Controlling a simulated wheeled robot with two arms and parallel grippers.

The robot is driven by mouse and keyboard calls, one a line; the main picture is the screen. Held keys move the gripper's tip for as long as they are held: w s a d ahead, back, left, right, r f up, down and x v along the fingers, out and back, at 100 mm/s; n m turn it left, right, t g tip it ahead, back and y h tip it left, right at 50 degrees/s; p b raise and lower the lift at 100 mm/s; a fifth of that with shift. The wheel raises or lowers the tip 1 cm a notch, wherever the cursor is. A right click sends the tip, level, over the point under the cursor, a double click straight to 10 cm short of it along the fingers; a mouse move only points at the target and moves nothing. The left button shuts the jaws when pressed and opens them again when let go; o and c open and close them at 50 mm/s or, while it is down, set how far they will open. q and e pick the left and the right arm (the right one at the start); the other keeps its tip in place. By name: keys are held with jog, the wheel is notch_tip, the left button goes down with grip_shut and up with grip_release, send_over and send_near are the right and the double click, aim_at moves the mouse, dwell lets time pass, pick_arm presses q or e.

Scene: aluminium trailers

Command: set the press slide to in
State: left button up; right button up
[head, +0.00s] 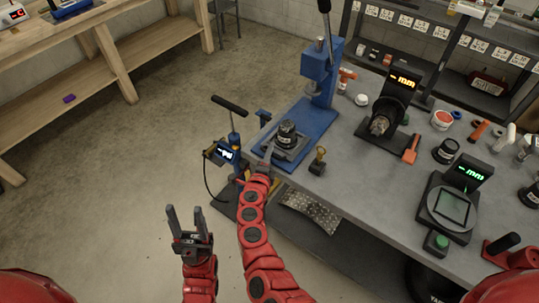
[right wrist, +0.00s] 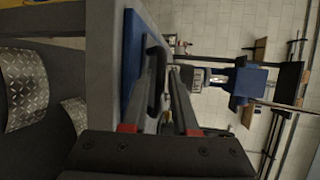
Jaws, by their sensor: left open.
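The blue press (head: 318,68) stands on the grey bench, with its blue base (head: 325,125) running toward the front edge. A dark slide plate (head: 297,150) lies on the base with a black round part (head: 287,135) on it. My right gripper (head: 267,157) is at the front end of the slide. In the right wrist view its fingers (right wrist: 165,85) are apart, with a dark curved handle (right wrist: 155,75) between or just beyond them; contact is unclear. My left gripper (head: 188,225) is open and empty, above the floor left of the bench.
A small brass-topped tool (head: 318,160) stands right of the press base. A gauge with a green display (head: 465,175) and a motor unit (head: 392,105) stand further right. A stand with a black bar (head: 230,105) and screen is left of the bench.

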jog(key=shift+w+d+f, duration=0.1)
jog(key=shift+w, duration=0.25)
jog(key=shift+c, duration=0.3)
